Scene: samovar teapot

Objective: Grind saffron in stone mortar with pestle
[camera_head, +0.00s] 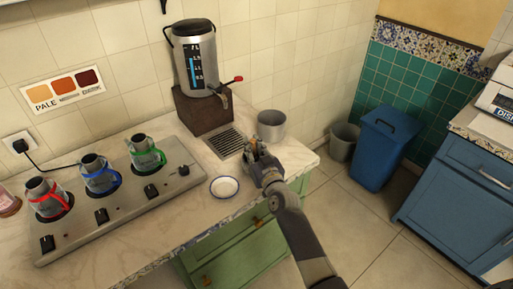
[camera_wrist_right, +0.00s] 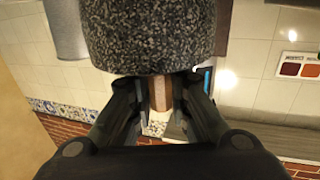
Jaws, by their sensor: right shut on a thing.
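My right gripper (camera_head: 262,166) is at the front edge of the counter, just in front of the metal pot. A dark speckled stone piece (camera_wrist_right: 150,35) fills the top middle of the right wrist view, at the fingertips (camera_wrist_right: 158,100) of this gripper. I cannot make out any saffron. My left gripper is not in view.
The metal pot (camera_head: 271,126) and the samovar (camera_head: 195,60) stand behind. The stove (camera_head: 120,212) with several jugs is at left. Blue bin (camera_head: 384,150) on the floor at right.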

